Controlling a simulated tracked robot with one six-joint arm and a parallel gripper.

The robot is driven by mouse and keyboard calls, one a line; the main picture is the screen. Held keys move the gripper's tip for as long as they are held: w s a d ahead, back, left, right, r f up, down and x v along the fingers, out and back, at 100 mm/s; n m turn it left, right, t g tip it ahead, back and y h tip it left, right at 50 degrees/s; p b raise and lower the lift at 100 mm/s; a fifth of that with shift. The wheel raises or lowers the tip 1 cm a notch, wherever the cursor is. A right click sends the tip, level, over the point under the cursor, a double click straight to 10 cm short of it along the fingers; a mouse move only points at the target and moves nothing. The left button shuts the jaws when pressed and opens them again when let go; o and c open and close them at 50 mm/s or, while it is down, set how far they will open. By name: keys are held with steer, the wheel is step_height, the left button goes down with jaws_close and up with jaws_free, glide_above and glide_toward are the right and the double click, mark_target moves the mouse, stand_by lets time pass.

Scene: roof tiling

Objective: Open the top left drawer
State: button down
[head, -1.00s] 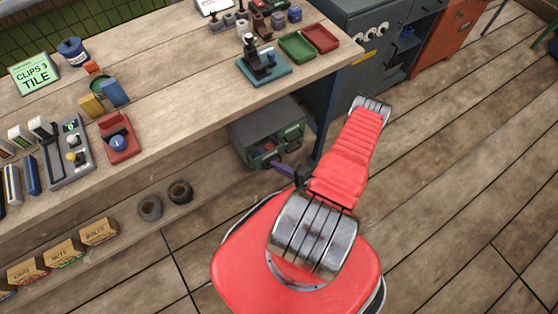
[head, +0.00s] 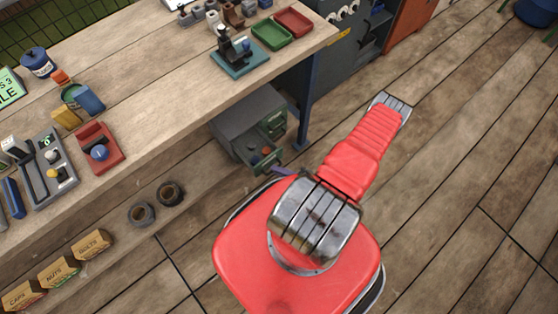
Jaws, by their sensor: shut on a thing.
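A small grey drawer cabinet (head: 242,112) with green drawer fronts stands under the workbench. Its near left drawer (head: 262,160) is pulled partly out, and small coloured things show inside. The green drawer front (head: 273,123) to its right looks shut. My gripper (head: 281,170) is at the front of the open drawer. Only a small dark purple part of it shows; my red arm hides the rest. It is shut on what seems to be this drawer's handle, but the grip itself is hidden.
The wooden workbench (head: 160,95) extends above the cabinet, with a blue bench leg (head: 306,105) to its right. Dark rings (head: 170,194) and labelled boxes (head: 58,271) lie to the left. Plank floor (head: 460,130) is clear at right.

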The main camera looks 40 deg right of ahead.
steer(key=shift+d+f, duration=0.15)
steer(key=c, duration=1.8)
jaws_free()
steer(key=shift+w, duration=0.1)
steer(key=shift+c, duration=0.2)
steer(key=v, duration=1.3)
steer(key=shift+s, duration=0.4)
